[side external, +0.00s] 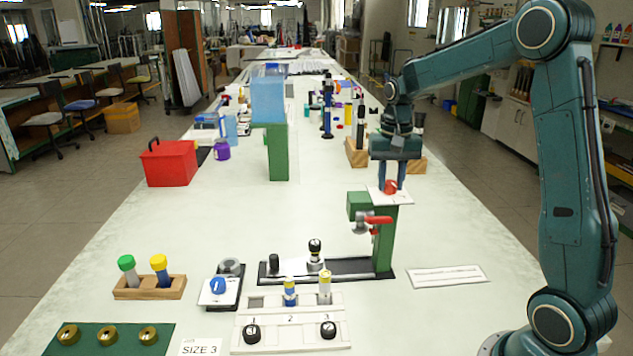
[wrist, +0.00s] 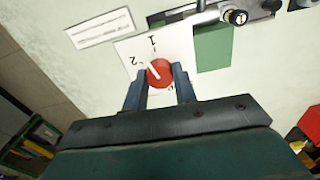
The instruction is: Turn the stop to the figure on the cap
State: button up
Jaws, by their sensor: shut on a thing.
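The stop is a red knob (wrist: 159,73) on a white plate (wrist: 185,42) with printed figures. The 1 and 2 can be read; other marks are partly hidden by my fingers. A white line on the knob points to the upper left, roughly at the 2. My gripper (wrist: 162,84) is shut on the knob, one finger on each side. In the side external view the knob (side external: 391,187) sits atop a green post (side external: 386,240). A black-capped piece (side external: 315,247) stands on the black base left of the post; I cannot read a figure on its cap.
A red lever (side external: 378,220) juts from the post below the plate.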

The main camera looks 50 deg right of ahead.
aim_at(391, 182)
jog(key=shift+m, duration=1.5)
jog(key=o, duration=1)
jog(key=shift+c, duration=0.2)
notch_tip(391, 182, up, 14)
